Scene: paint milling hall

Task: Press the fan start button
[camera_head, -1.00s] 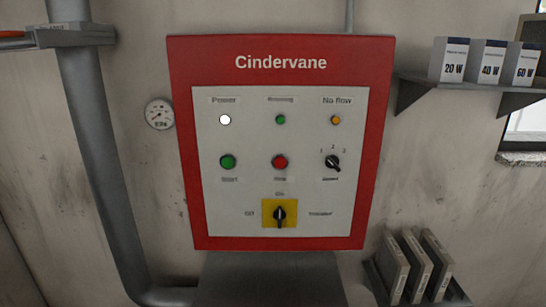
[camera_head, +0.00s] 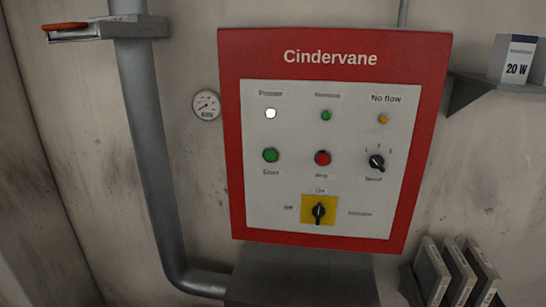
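The red Cindervane control panel (camera_head: 233,150) is on the wall, right of the middle of the head view. The green start button (camera_head: 271,155) is at the left of its middle row, with a blurred label under it. A red button (camera_head: 322,158) and a black speed selector knob (camera_head: 377,162) are to its right. The white power lamp (camera_head: 270,114) above looks lit. The small green lamp (camera_head: 326,115) and the amber No flow lamp (camera_head: 383,119) look dim. A black rotary switch (camera_head: 319,211) on a yellow plate points up. Neither gripper is in view.
A grey pipe (camera_head: 153,150) runs down the wall on the left, with a bracket holding an orange-red handle (camera_head: 66,27) at its top. A round gauge (camera_head: 206,105) is beside the panel. A shelf with a 20 W box (camera_head: 516,60) and several binders (camera_head: 458,275) are at the right.

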